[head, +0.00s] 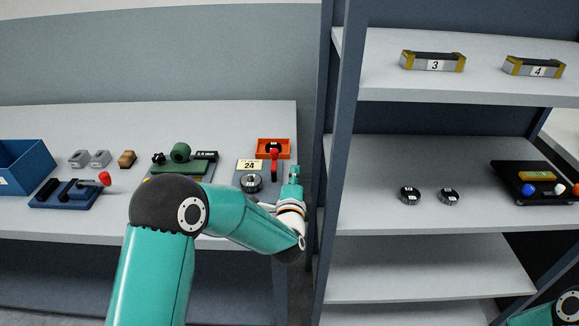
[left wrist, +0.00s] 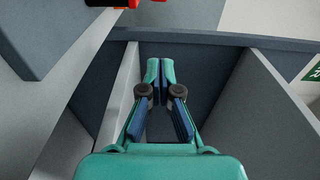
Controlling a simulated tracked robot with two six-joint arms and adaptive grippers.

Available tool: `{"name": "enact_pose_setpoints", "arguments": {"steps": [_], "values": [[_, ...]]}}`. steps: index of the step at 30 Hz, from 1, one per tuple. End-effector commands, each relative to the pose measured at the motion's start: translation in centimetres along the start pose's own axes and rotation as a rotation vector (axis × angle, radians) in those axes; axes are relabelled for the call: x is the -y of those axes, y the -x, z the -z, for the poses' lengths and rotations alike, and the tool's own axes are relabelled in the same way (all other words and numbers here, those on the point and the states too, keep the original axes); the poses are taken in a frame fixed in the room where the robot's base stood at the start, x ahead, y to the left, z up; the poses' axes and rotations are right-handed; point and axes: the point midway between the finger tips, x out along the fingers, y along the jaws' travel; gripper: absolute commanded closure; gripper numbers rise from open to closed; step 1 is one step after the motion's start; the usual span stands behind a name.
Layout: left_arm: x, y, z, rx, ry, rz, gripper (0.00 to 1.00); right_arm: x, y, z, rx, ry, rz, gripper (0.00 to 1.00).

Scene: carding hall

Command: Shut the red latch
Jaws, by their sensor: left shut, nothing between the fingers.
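A small red upright part (head: 274,154), which looks like a latch handle, stands in front of an orange open box (head: 283,143) near the right end of the table. A second red-tipped handle (head: 105,178) sticks up from a dark blue fixture (head: 70,193) further left. I cannot tell for certain which one is the red latch. My right gripper is not in view.
A plate marked 24 (head: 249,165) and a round dark part (head: 251,183) lie left of my gripper. A blue shelf post (head: 340,130) stands close on its right. The shelves hold bars 3 (head: 434,62) and 4 (head: 535,67) and two rings (head: 410,195).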

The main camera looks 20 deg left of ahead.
Motion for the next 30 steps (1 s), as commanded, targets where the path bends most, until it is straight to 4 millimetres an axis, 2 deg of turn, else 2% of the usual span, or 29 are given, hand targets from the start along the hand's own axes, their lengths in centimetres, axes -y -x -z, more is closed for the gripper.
{"name": "enact_pose_setpoints", "arguments": {"steps": [18, 24, 30], "values": [[0.1, -9.3, 0.0, 0.000, 0.000, 0.000, 1.00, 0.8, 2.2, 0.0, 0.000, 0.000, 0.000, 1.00], [0.2, -8.4, -2.6, 0.001, -0.002, -0.002, 1.00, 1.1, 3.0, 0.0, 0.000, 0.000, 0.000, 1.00], [0.0, -7.9, -3.7, -0.001, 0.000, -0.002, 1.00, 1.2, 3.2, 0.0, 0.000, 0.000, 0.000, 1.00]]}}
